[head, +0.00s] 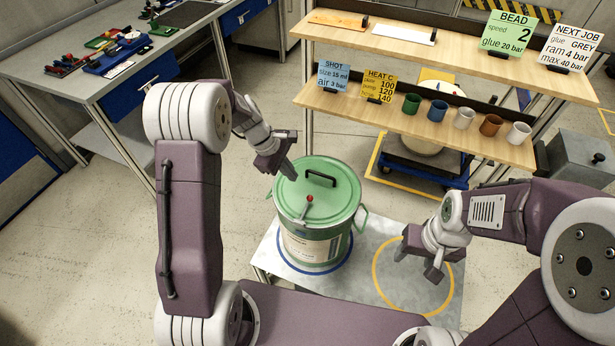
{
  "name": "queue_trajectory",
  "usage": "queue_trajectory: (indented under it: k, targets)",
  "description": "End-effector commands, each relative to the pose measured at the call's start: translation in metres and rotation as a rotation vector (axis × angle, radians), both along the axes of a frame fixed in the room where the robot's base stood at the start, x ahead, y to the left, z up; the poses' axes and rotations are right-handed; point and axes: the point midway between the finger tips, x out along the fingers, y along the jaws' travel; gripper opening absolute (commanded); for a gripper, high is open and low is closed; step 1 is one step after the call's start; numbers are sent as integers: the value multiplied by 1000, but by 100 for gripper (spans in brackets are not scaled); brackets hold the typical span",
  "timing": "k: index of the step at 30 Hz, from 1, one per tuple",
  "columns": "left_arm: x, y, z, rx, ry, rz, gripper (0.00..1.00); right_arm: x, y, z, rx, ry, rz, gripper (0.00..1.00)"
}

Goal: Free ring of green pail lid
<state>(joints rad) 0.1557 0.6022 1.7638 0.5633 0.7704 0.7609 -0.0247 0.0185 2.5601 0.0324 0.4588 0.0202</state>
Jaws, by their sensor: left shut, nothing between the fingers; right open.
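A green pail (312,240) with a pale label stands upright on a low grey table, inside a blue circle. Its green lid (335,203) is on, with a black handle (321,178) on top. A green ring (284,211) runs round the lid's rim. A small lever with a red knob (309,198) shows at the front of the lid. My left gripper (290,172) is shut and empty at the lid's far left edge; I cannot tell if it touches. My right gripper (416,264) is open and empty over the yellow circle, right of the pail.
The low table (366,250) is bare around the yellow circle (388,294). A wooden shelf (460,135) behind holds several cups and sign cards. A workbench (150,60) with tools stands at the back left.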

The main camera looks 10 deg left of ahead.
Motion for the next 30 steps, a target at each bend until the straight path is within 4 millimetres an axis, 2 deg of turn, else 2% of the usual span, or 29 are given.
queue_trajectory:
  k: [3,14,17,25,30]
  targets:
    - [-4,5,-11,-3,22,13,0,0,0,-2,0,1,0,55]
    - [-4,5,-14,-3,22,15,0,0,0,-3,0,0,0,55]
    - [-3,1,-26,-4,23,14,0,0,0,-5,0,0,0,55]
    - [3,-19,-76,-3,25,14,0,0,0,-13,0,0,0,55]
    - [7,-26,-97,-2,23,14,0,0,0,-16,0,0,0,55]
